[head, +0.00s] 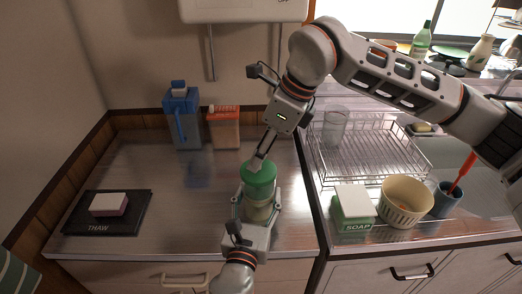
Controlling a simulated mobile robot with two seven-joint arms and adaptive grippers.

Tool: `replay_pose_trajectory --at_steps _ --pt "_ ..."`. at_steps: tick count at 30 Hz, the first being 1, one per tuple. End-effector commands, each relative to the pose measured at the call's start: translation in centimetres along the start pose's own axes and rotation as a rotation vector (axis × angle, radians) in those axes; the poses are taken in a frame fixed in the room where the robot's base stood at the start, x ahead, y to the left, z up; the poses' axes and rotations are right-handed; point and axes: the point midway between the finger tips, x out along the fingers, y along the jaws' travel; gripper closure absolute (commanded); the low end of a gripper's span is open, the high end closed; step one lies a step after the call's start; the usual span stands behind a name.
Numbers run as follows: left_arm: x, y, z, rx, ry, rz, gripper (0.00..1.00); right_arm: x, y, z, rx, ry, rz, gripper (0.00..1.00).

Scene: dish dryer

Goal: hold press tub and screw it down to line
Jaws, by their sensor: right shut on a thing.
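The press tub stands upright on the metal counter, with a dark green screw top (259,180) over a paler green body (260,212). My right gripper (261,159) comes down from above and is shut on the upper part of the green top. Its fingers hide part of the top. My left gripper (257,207) comes in from the front edge, with one finger on each side of the pale body. I cannot tell whether both fingers press on it. No line on the tub can be made out.
A black THAW board (85,222) with a block (108,205) lies left. A blue jug (182,118) and an orange container (224,128) stand behind. A wire rack (370,150), SOAP box (354,208), cream colander (405,204) and blue cup (445,199) are right.

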Motion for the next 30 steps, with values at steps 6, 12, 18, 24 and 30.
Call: replay_pose_trajectory --at_steps 6,12,18,24,30 --pt "0.01 0.0 0.11 0.002 -0.002 0.0 0.86 -0.05 0.13 0.02 0.169 0.0 -0.075 0.82" --pt "0.01 0.0 0.11 0.002 -0.002 0.0 0.86 -0.04 0.22 0.08 0.345 0.0 -0.148 0.82" --pt "0.01 0.0 0.12 0.002 -0.002 0.0 0.86 0.02 0.35 0.11 0.51 0.0 -0.215 0.82" --pt "0.01 0.0 0.12 0.001 -0.002 0.0 0.86 0.03 0.38 0.16 0.648 0.0 -0.27 0.82" --pt "0.01 0.01 0.12 0.001 -0.002 0.0 0.86 0.06 0.43 0.2 0.741 0.0 -0.308 0.82"
